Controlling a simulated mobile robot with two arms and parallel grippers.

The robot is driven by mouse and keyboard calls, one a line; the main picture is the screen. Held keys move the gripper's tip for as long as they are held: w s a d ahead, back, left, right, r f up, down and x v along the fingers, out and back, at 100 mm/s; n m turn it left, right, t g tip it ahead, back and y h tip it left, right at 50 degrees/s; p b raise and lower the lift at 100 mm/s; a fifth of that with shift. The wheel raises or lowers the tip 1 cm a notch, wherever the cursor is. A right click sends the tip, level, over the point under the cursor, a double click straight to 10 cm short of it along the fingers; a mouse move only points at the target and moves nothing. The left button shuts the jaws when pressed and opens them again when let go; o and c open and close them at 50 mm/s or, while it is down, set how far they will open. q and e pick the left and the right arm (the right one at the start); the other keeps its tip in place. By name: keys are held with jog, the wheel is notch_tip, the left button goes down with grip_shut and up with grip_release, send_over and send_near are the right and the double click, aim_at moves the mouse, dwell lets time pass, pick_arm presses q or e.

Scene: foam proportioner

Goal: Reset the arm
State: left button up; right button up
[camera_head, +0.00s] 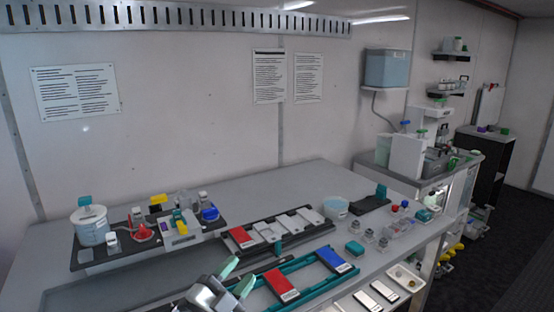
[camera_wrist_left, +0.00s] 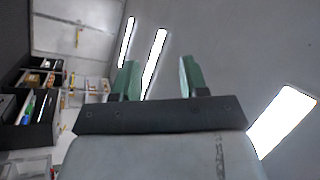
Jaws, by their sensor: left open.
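My left gripper (camera_head: 238,276) comes in at the bottom of the head view, with two green-tipped fingers spread apart and nothing between them. My right gripper is in neither view.
A black board (camera_head: 90,256) with a white tub and coloured fittings stands at left. Red (camera_head: 281,286) and blue (camera_head: 334,260) blocks lie in the teal-framed tray. The table's back middle is clear.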

pick_arm(q)
jog(key=s+a+f+n+g+y, duration=0.5)
jog(key=s+a+f+n+y, duration=0.6)
jog(key=f+n+y, duration=0.25)
jog(key=s+a+f+n+g, duration=0.1)
jog(key=s+f+g, duration=0.2)
jog(key=s, duration=0.3)
jog(key=s+f+n+g+h, duration=0.1)
jog(key=s+f+g, duration=0.15)
jog(key=s, duration=0.45)
jog(key=s+a+f+n+g, duration=0.1)
jog(key=s+f+g, duration=0.25)
jog(key=s, duration=0.25)
notch_tip(320, 180, down, 24)
jog(key=g, duration=0.2)
jog(key=s+a+f, duration=0.2)
jog(key=s+f, duration=1.5)
jog(key=shift+s+a+f+m+g, duration=0.15)
jog(key=shift+a+f+m+g, duration=0.05)
jog(key=shift+a+m+g, duration=0.2)
